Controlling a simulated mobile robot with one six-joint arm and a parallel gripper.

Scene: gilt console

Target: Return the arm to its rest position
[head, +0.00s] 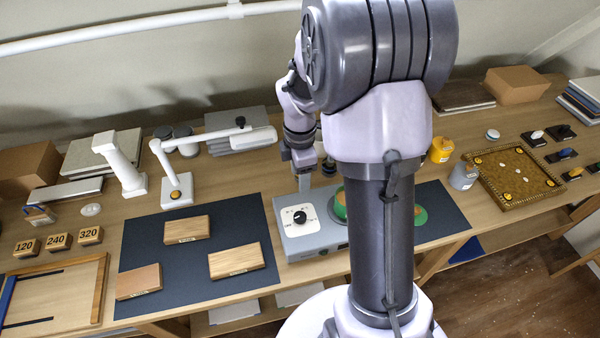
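My arm rises in the middle of the head view and blocks much of the bench behind it. The wrist is folded back on the left of the arm and points down. My gripper (304,182) is small and partly hidden, just above the back of a grey box with a black dial (299,217). I cannot tell whether its fingers are open or shut, or whether they touch anything.
Wooden blocks (236,261) lie on a dark mat (195,278). A white lamp (177,190), a white column (122,165), a yellow pot (440,150), a grey pot (463,177) and a gilt-cornered tray (484,197) stand around. Green discs (420,215) sit behind my arm.

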